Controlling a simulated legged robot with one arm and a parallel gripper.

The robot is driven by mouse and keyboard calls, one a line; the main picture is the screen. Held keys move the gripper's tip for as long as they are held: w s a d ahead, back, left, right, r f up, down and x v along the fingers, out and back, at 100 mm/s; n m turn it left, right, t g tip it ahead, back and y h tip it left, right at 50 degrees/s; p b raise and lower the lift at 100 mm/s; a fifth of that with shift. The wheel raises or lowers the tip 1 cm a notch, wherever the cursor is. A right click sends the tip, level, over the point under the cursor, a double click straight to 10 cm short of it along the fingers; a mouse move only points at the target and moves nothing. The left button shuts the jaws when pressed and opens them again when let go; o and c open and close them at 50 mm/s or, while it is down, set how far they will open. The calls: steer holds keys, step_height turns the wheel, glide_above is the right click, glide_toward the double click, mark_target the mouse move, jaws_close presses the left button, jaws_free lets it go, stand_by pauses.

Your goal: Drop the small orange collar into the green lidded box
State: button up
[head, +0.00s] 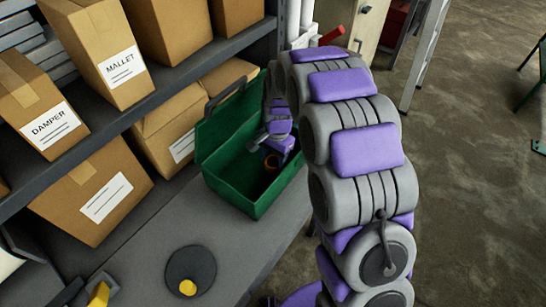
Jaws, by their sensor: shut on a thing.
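The green lidded box (228,192) stands on the grey shelf at the picture's centre, with its lid (232,122) raised at the back and a dark handle on it. My gripper (272,160) reaches down into the box's opening, near its right side. My arm hides part of the right side of the box.
Cardboard boxes marked DAMPER (50,128) and MALLET (118,68) stand on the upper shelf at left. Another carton (95,200) is below. A dark disc with a yellow knob (188,287) lies on the lower shelf. Open concrete floor (470,190) lies to the right.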

mark_target(275, 165)
steer(key=o, duration=1)
steer(key=shift+a, duration=0.15)
step_height(275, 165, up, 12)
steer(key=w+p, duration=0.1)
steer(key=p, duration=0.1)
steer(key=s+d+r+n, duration=0.2)
steer(key=s+d+r, duration=0.3)
steer(key=s, duration=0.3)
steer(key=s+d+n, duration=0.2)
steer(key=s, duration=0.7)
steer(key=s+d+r+n, duration=0.1)
steer(key=s+d, duration=0.2)
steer(key=s, duration=0.6)
steer(key=s+d+n, duration=0.2)
steer(key=s, duration=0.7)
steer(key=shift+s+d+r+n+g+h, duration=0.15)
steer(key=shift+s+d+n+g+h, duration=0.15)
steer(key=shift+h, duration=0.1)
